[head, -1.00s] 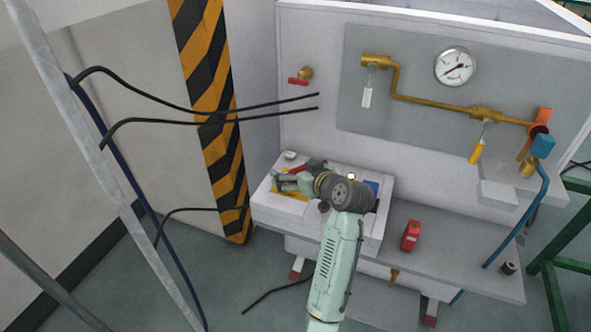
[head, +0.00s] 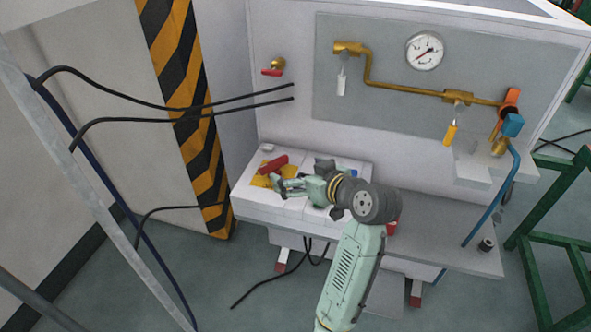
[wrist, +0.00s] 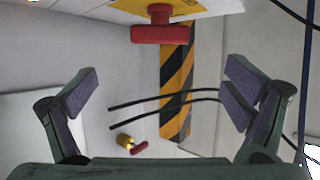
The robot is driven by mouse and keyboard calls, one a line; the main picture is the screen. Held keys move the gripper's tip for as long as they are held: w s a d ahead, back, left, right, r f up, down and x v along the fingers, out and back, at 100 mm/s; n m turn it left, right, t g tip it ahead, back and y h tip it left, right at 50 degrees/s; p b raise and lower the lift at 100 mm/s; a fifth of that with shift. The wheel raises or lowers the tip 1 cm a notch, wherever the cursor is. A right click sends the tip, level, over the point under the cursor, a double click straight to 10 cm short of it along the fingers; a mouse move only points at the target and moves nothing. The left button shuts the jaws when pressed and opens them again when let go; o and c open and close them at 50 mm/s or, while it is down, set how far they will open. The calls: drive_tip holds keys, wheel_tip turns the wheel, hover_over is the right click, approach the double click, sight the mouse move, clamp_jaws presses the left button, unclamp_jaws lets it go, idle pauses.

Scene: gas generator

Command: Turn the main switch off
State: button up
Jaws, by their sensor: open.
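The main switch (head: 273,164) is a red bar handle on a yellow plate (head: 262,181), on top of the white box (head: 255,200). In the wrist view the red handle (wrist: 160,33) is at the top middle, lying crosswise on its stem. The handle appears above the gap between the fingers, not gripped. Whether a finger touches the plate cannot be told.
A small valve with a red handle (head: 272,71) is on the wall panel behind. Brass piping (head: 410,89) and a gauge (head: 425,51) are to the right. Black cables (head: 190,107) cross at left, before a striped post (head: 185,90).

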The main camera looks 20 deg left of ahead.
sight(274, 161)
drive_tip(key=m+b, duration=0.2)
drive_tip(key=m, duration=0.9)
drive_tip(key=m+b, duration=0.1)
drive_tip(key=m, duration=1.1)
drive_tip(key=a+m+b, duration=0.1)
drive_tip(key=m+b, duration=0.1)
drive_tip(key=m, duration=1)
drive_tip(key=shift+w+f+b, duration=0.15)
drive_tip(key=shift+w+b, duration=0.15)
drive_tip(key=shift+w, duration=0.1)
drive_tip(key=shift+m, duration=0.5)
drive_tip(key=shift+w+a+f+b, duration=0.3)
drive_tip(key=shift+a+f+b, duration=0.1)
drive_tip(key=shift+b, duration=0.3)
drive_tip(key=b+x, duration=0.1)
drive_tip(key=x, duration=0.8)
drive_tip(key=shift+w+a, duration=0.15)
drive_tip(key=shift+a, duration=0.05)
